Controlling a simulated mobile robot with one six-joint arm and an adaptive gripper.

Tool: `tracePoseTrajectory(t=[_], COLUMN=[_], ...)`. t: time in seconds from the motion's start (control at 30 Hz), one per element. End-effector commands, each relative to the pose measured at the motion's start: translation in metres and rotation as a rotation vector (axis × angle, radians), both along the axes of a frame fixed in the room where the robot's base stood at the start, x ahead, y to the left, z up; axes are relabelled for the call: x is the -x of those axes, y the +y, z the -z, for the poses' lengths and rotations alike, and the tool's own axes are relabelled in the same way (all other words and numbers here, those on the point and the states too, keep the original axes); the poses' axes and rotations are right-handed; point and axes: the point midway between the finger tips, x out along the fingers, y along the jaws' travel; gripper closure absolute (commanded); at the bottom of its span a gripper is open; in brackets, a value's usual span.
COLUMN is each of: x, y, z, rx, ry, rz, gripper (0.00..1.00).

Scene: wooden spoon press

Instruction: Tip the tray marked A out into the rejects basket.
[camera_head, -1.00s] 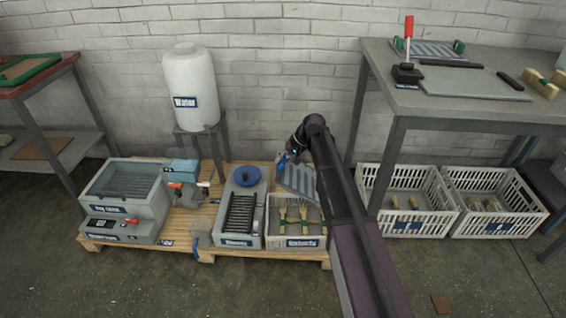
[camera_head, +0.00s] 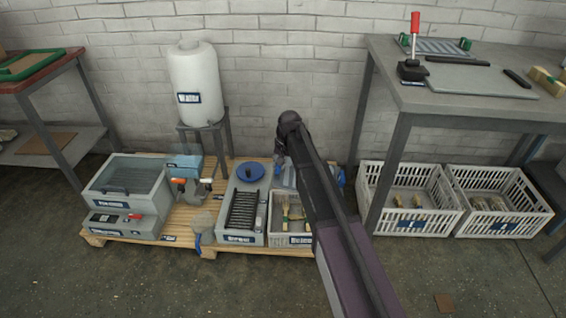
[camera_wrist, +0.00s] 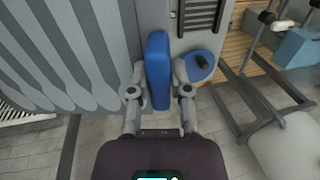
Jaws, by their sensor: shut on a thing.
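My gripper (camera_wrist: 159,75) is shut on the blue handle (camera_wrist: 158,50) of a grey tray with long spoon-shaped hollows (camera_wrist: 60,50). No loose spoon shows in the part of the tray seen in the wrist view. No letter A shows on it. In the head view the tray (camera_head: 287,178) is mostly hidden behind my arm, and a blue part (camera_head: 341,177) shows to the arm's right. A pale crate (camera_head: 290,240) with spoon-like pieces stands just left of my arm. Its label is blurred, so I cannot tell whether it is the rejects basket.
Two white slatted baskets (camera_head: 408,222) (camera_head: 497,225) with wooden pieces stand on the floor under the grey table (camera_head: 470,100). Left of the crate stand a grey unit with a dark ribbed strip (camera_head: 242,212), a grey basin (camera_head: 125,185) and a white water tank (camera_head: 195,85).

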Motion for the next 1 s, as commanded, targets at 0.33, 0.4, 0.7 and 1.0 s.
tracePoseTrajectory(t=[0.33, 0.4, 0.7, 1.0], x=[-0.001, -0.001, -0.001, 0.000], y=[0.014, 0.014, 0.015, 0.015], z=[0.018, 0.019, 0.019, 0.016], rx=[0.184, 0.203, 0.223, 0.222], ry=[0.006, 0.007, 0.008, 0.007], rz=[-0.002, -0.002, 0.000, -0.001], gripper=[1.00, 1.00, 1.00, 1.00])
